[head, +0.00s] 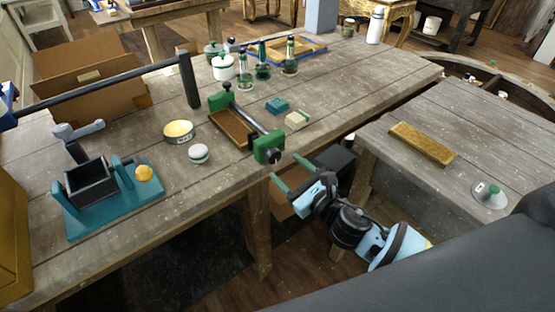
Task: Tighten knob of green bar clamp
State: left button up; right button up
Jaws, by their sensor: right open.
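The green bar clamp (268,142) lies near the front edge of the left workbench. Its far green jaw has a small dark upright knob (227,87) on top; its near green head has a dark round part facing the front edge. A metal bar runs between them, with a brown wooden piece (232,129) alongside. My right gripper (284,167) is open and empty, its two teal fingers pointing toward the near head from just off the bench edge. A gap shows between the fingers and the clamp. My left gripper is not in view.
Bottles stand behind. The right bench holds a gold bar (422,144).

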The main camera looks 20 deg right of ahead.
aim_at(276, 158)
jog(key=shift+x, duration=2.55)
jog(key=shift+c, duration=0.2)
jog(key=c, duration=1)
